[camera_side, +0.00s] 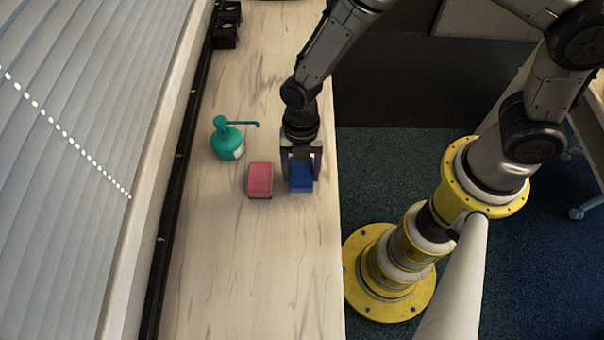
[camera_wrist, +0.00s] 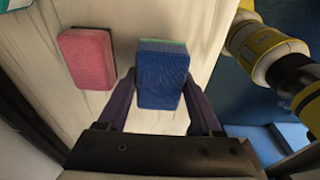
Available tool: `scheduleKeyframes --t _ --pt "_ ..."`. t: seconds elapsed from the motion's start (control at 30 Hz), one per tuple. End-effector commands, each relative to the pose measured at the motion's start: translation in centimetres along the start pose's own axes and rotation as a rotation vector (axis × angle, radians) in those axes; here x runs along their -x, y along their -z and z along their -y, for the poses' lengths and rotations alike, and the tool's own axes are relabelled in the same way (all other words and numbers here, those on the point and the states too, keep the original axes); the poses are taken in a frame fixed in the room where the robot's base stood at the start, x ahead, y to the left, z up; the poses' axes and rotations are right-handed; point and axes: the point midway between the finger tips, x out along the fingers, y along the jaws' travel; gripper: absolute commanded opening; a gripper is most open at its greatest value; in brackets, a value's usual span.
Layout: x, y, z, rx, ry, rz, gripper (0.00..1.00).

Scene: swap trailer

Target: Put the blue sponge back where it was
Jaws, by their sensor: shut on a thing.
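The blue sponge (camera_side: 301,179) is on or just above the wooden counter, near its right edge in the side view; I cannot tell whether it touches the surface. My gripper (camera_side: 301,171) reaches down over it with a finger on each side and is shut on it. In the wrist view the blue sponge (camera_wrist: 161,80) sits between the two fingertips of my gripper (camera_wrist: 162,92), with a lighter strip along its far edge. The red sponge (camera_side: 260,179) lies just left of it with a gap between them, and it also shows in the wrist view (camera_wrist: 87,58).
A teal pump bottle (camera_side: 228,141) stands behind and left of the red sponge. The counter (camera_side: 235,270) is clear toward the front. Window blinds (camera_side: 75,130) and a dark rail border its left side, and its right edge drops to the floor. Small black objects (camera_side: 226,30) sit at the back.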

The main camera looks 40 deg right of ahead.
Motion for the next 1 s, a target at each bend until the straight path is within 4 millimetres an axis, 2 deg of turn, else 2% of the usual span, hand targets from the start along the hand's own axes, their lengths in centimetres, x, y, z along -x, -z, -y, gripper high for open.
scheduleKeyframes --t 0.13,0.53,0.57,0.7,0.73,1.0 --pt "-2.2 -0.3 0.2 -0.001 0.005 -0.001 0.15" --pt "-2.7 -0.4 0.2 -0.001 0.003 0.0 0.15" --pt "-2.7 -0.4 0.2 -0.001 0.003 0.0 0.68" --pt "-2.7 -0.4 0.2 -0.001 0.003 0.0 0.94" --pt "-2.7 -0.4 0.2 -0.001 0.003 0.0 0.97" --pt "-2.6 -0.4 0.2 -0.001 0.003 0.0 0.97"
